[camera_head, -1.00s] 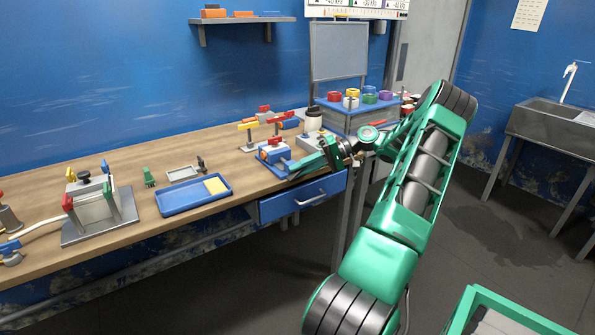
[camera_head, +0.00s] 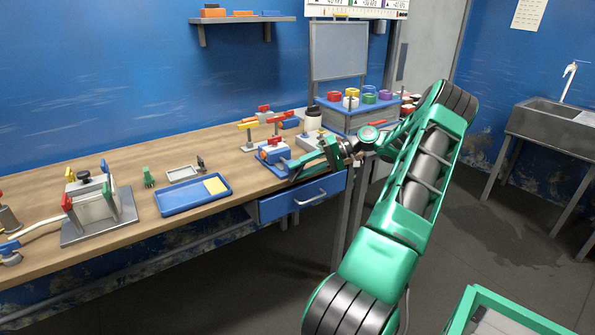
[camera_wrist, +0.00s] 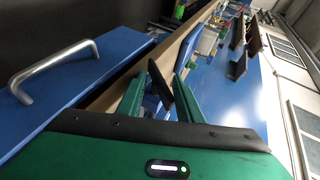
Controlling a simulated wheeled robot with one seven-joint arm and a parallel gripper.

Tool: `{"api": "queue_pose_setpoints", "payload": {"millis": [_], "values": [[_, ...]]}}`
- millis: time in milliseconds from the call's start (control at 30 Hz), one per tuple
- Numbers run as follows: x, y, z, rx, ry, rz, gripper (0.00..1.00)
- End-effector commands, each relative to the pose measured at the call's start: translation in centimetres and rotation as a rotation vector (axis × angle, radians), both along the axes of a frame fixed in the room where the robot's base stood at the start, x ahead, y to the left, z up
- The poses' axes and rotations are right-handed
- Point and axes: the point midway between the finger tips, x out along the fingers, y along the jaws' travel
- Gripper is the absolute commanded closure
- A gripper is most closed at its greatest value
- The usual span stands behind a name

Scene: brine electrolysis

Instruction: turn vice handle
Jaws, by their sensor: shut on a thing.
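The vice (camera_head: 272,153) is a small blue unit with pale and red parts near the front right edge of the workbench. My gripper (camera_head: 292,172) reaches in from the right to the front of the vice, low at the bench edge. In the wrist view, my gripper's (camera_wrist: 166,72) two green fingers point away from the camera, with a blue part (camera_wrist: 152,100) and a dark bar between or beside them. My gripper is shut on the vice handle, which is mostly hidden by the fingers; its exact angle cannot be told.
A blue drawer (camera_head: 302,200) with a metal handle sits just below my gripper. A blue tray (camera_head: 180,203) and a clamped cell (camera_head: 92,200) stand to the left.

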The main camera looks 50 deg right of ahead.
Motion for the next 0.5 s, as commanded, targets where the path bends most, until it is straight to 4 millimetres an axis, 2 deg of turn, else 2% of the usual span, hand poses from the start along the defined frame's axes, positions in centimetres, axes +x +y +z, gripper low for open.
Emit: {"api": "queue_pose_setpoints", "payload": {"millis": [33, 500], "values": [[-1.2, -0.5, 0.3, -0.001, 0.001, -0.013, 0.73], [-2.3, -1.6, 2.2, -0.002, -0.005, -0.006, 0.73]]}}
